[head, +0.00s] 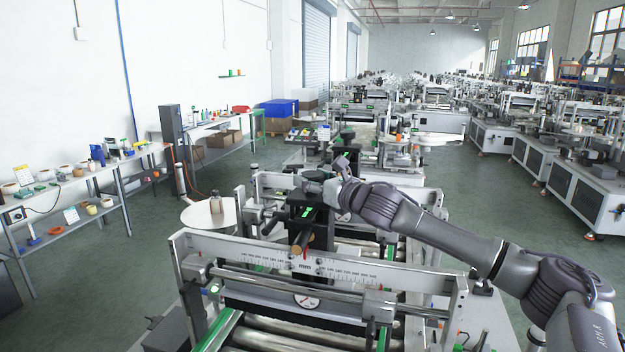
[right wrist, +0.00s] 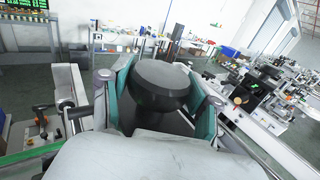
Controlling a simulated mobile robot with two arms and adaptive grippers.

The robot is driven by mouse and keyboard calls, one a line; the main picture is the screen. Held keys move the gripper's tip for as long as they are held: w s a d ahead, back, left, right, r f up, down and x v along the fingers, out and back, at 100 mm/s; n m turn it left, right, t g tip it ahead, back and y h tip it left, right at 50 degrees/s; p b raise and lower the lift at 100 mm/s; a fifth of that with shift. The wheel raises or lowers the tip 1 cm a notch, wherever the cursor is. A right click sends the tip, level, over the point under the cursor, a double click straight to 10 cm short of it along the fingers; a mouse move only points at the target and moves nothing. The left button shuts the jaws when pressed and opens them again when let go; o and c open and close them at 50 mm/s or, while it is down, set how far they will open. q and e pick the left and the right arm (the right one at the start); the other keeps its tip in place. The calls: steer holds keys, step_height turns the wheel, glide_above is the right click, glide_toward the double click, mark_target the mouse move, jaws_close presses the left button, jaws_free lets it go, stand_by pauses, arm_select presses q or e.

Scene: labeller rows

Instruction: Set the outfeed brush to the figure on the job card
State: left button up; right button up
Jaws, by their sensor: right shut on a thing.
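My right gripper (right wrist: 163,98) is shut on a black round knob (right wrist: 163,82), with one teal-padded finger on each side of it. In the head view the right gripper (head: 338,182) is over the middle of the near labeller (head: 210,250); the knob cannot be made out there. A ruler scale (head: 300,263) marked in mm runs along the front crossbar, with a round dial (head: 307,300) below it. A dark unit with a lit green display (head: 307,212) stands behind the bar. I cannot tell which part is the brush, and no job-card figure is readable. My left gripper is out of view.
A white round disc (head: 193,216) sits at the labeller's left side. Shelves with small items (head: 70,190) stand along the left wall. More labellers (head: 575,185) stand in a row at the right. Green floor (head: 460,185) is open between the rows.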

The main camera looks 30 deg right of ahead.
stand_by(0.4)
steer(key=o, duration=1.1)
steer(key=shift+o, duration=0.2)
steer(key=s, duration=0.7)
steer(key=shift+s+d, duration=0.2)
steer(key=shift+d, duration=0.25)
